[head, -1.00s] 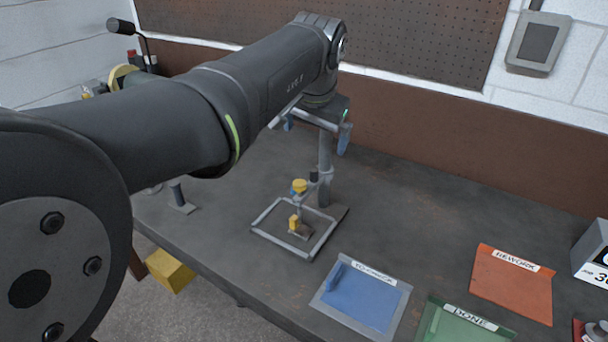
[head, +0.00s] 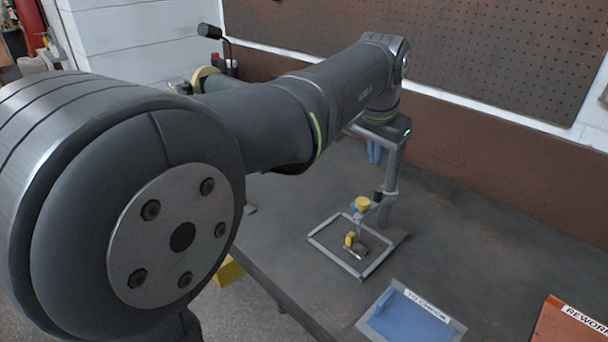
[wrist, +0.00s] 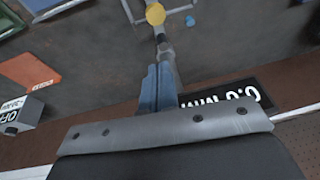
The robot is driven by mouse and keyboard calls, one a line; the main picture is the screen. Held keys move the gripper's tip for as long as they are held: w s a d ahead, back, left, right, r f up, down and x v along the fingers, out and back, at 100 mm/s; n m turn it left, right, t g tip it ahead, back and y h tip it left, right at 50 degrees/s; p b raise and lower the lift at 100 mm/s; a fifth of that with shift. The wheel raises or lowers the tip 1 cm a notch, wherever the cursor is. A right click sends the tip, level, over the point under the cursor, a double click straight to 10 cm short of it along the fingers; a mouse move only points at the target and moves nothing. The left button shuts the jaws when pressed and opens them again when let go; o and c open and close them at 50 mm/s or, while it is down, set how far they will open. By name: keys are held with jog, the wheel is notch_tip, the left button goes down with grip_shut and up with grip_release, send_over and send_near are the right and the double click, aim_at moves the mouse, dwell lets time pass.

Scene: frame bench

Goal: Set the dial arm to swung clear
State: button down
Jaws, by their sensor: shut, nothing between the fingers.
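The dial arm in the head view is a short arm on an upright grey post (head: 389,190), ending in a yellow dial (head: 362,203). The dial sits over a small yellow-and-metal part (head: 352,242) inside a grey rectangular frame (head: 325,247). In the wrist view the yellow dial (wrist: 155,14) is at the top, beyond the fingertips. My gripper (head: 374,153) is near the top of the post, above and behind the dial. Its blue fingers (wrist: 157,88) are together and empty. Whether they touch the post cannot be told.
A blue tray (head: 440,318) lies in front right of the frame, with an orange REWORK tray (head: 575,325) farther right. The wrist view also shows a box (wrist: 20,112) and a dark lettered plate (wrist: 245,92). The bench right of the post is clear.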

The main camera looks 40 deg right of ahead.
aim_at(377, 199)
jog(key=w+f+g, duration=0.3)
jog(key=w, duration=0.4)
jog(key=w+a+f+m+g+h, duration=0.1)
jog(key=w+f+g, duration=0.3)
jog(key=w, duration=0.3)
jog(key=shift+f, duration=0.15)
jog(key=shift+a, duration=0.1)
jog(key=s+d+f, duration=0.3)
jog(key=s+f, duration=0.5)
jog(key=shift+s+d, duration=0.35)
jog(key=shift+s, duration=0.05)
jog(key=shift+s, duration=0.15)
